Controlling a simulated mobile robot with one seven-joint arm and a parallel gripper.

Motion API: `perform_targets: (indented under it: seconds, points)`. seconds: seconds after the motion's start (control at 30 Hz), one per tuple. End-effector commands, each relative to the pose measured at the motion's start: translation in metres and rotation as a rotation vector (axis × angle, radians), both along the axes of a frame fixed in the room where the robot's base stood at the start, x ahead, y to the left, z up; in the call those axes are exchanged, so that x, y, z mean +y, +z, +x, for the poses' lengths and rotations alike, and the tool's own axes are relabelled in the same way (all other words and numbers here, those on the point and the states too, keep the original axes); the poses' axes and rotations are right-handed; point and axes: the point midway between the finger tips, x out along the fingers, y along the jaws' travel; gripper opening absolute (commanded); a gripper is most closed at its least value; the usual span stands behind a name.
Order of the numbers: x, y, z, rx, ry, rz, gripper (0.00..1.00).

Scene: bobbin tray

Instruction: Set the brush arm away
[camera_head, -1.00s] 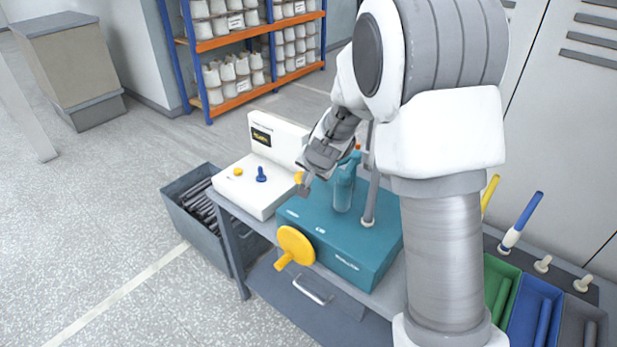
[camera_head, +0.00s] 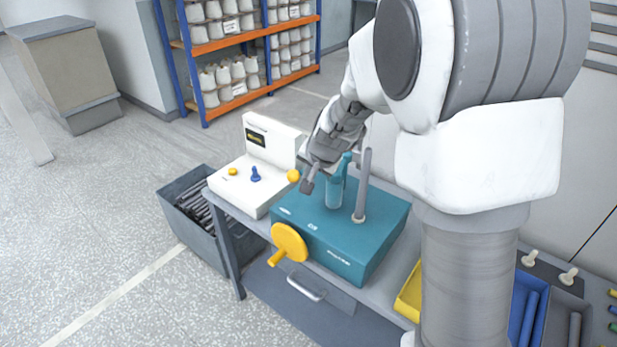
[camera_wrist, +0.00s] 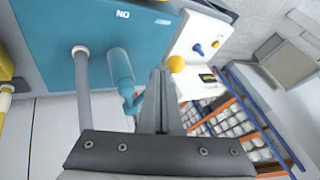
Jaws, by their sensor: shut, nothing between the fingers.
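A teal box (camera_head: 335,232) with a yellow hand crank (camera_head: 289,243) on its front stands on the bench. On its top are a grey post (camera_head: 362,185) and a teal upright part with a bent upper end (camera_head: 335,190), which looks like the brush arm. This part also shows in the wrist view (camera_wrist: 121,70), just left of my fingers. My gripper (camera_head: 307,187) is shut and empty, close beside the teal part in the head view. In the wrist view its fingers (camera_wrist: 160,75) are together. I cannot tell whether they touch the teal part.
A white unit (camera_head: 240,185) with a small display, a blue knob (camera_head: 255,174) and a yellow ball (camera_head: 293,176) near its edge stands left. A grey bin (camera_head: 185,235) of dark rods sits beside the bench. Trays (camera_head: 535,310) lie right. Shelves (camera_head: 235,95) stand behind.

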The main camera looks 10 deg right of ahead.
Motion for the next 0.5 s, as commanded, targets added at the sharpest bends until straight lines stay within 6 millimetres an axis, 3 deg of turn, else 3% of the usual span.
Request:
perform_targets:
  seconds: [0.03, 0.2, 0.5]
  points:
    - [0.002, 0.012, -0.006, -0.002, 0.003, -0.001, 0.00]
    - [0.002, 0.031, -0.020, -0.001, 0.001, 0.000, 0.00]
    - [0.002, 0.040, -0.027, 0.001, 0.000, -0.001, 0.00]
